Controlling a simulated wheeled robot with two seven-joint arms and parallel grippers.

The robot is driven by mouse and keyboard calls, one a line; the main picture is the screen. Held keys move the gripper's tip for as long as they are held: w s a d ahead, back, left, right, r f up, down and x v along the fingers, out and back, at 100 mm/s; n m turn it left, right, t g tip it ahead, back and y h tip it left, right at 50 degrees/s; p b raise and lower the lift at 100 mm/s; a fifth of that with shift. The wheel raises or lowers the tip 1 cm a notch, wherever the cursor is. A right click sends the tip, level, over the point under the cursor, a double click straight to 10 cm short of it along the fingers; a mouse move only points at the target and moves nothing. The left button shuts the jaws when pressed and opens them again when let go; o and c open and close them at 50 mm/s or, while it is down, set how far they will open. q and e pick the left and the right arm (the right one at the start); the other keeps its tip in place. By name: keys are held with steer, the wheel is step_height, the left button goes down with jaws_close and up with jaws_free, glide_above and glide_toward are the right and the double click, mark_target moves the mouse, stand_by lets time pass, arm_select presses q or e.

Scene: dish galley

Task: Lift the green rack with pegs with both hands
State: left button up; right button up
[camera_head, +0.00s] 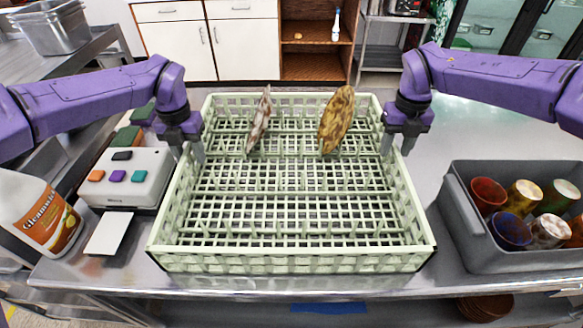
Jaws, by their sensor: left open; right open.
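The pale green rack with pegs (290,265) sits on the metal counter in the middle of the head view. Two plates stand upright in its far half: a reddish-white one (258,120) and a yellow-brown one (336,120). My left gripper (190,153) is open at the rack's left wall, toward the back. My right gripper (398,147) is open at the rack's right wall, at about the same depth. The fingers point down beside the rim. I cannot tell whether they straddle or touch the walls.
A grey bin (480,245) with several coloured cups stands right of the rack. On the left are a box with coloured buttons (128,178), a white card (109,233) and a labelled bottle (38,215). The metal counter's (280,284) front edge lies close before the rack.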

mark_target(192, 165)
arm_select(q)
steer(key=shift+s+f, duration=0.2)
steer(key=shift+f, duration=0.4)
steer(key=shift+s+f, duration=0.15)
steer(key=shift+f, duration=0.4)
arm_select(e)
steer(key=shift+s+f, duration=0.2)
steer(key=shift+f, duration=0.4)
steer(key=shift+s+f, duration=0.15)
steer(key=shift+f, duration=0.4)
arm_select(q)
steer(key=shift+s+f, duration=0.25)
arm_select(e)
steer(key=shift+s+f, duration=0.2)
steer(key=shift+f, duration=0.05)
arm_select(q)
steer(key=shift+f, duration=0.2)
arm_select(e)
steer(key=shift+f, duration=0.2)
arm_select(q)
steer(key=shift+w+f, duration=0.25)
arm_select(e)
steer(key=shift+w+f, duration=0.25)
arm_select(q)
steer(key=shift+s+r, duration=0.1)
steer(key=shift+s, duration=0.05)
jaws_close()
arm_select(e)
steer(key=shift+s+r, duration=0.15)
jaws_close()
